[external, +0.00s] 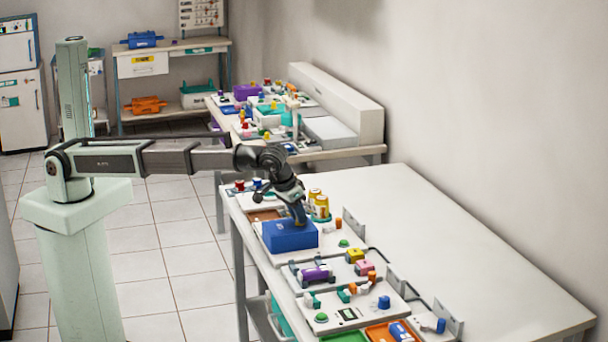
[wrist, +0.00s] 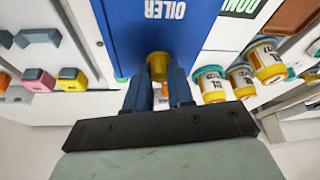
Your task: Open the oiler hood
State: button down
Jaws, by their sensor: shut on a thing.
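The oiler hood (external: 288,238) is a blue box-shaped cover on the near bench. In the wrist view, the blue hood (wrist: 180,38) fills the top middle and bears the word OILER. In the external view, my gripper (external: 299,217) reaches down to the back right part of the hood. The hood appears down on its board; its inside is not seen.
Yellow-banded bottles (external: 318,205) stand close by, and they show in the wrist view (wrist: 240,80) right of the fingers. A purple part (external: 316,273) and small yellow and pink blocks (external: 361,260) lie nearer the camera. The bench top (external: 470,245) at right is clear.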

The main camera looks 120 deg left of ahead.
jog(key=s+a, duration=0.6)
dwell(0.3)
jog(key=c, duration=1)
grip_release()
jog(key=shift+r, duration=0.1)
jog(key=v, duration=1.3)
jog(key=shift+d+r, duration=0.1)
jog(key=shift+r, duration=0.25)
